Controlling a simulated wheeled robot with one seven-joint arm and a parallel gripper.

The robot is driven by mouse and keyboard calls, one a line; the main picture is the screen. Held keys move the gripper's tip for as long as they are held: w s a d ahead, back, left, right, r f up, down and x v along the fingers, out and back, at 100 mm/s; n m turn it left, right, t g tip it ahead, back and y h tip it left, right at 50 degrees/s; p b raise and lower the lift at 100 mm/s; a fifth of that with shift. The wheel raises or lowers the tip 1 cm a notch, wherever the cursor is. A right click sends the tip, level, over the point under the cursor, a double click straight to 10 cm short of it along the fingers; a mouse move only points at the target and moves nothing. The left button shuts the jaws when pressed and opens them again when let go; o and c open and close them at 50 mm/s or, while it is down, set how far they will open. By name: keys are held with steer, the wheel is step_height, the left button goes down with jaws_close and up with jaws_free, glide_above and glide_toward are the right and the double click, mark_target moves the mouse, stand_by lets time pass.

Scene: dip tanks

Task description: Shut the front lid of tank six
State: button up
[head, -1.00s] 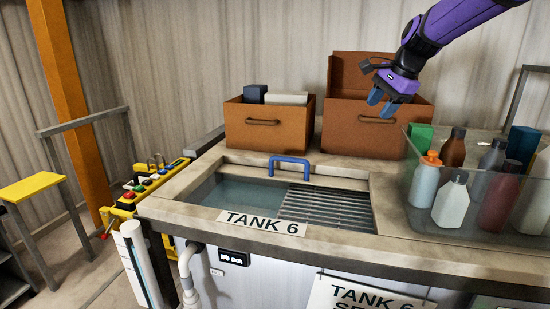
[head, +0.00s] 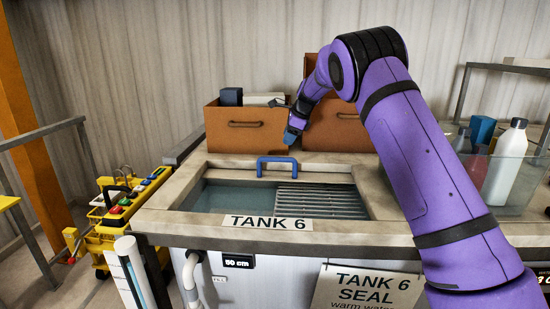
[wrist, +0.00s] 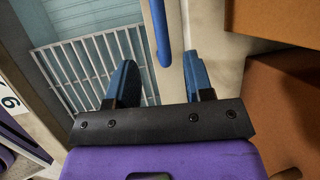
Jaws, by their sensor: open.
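Tank six has a pale stone-like rim (head: 165,212) and a "TANK 6" label (head: 267,222) on its front edge. Its opening is uncovered, showing water (head: 228,196) at left and a metal grate (head: 320,200) at right. A blue bar handle (head: 277,160) stands at the opening's back edge; I cannot make out a separate lid panel there. My gripper (head: 291,135) is open and empty, just above and right of the handle. In the wrist view the handle (wrist: 160,40) lies ahead, between the lines of my two fingers (wrist: 160,80), apparently not touched.
Two brown boxes stand close behind the tank, the left one (head: 245,130) holding several items. A clear bin (head: 515,185) with bottles stands at right. A yellow cart (head: 110,225) is at left. A "TANK 6 SEAL" sign (head: 365,290) hangs in front.

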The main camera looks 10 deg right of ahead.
steer(key=x, duration=1)
jaws_close()
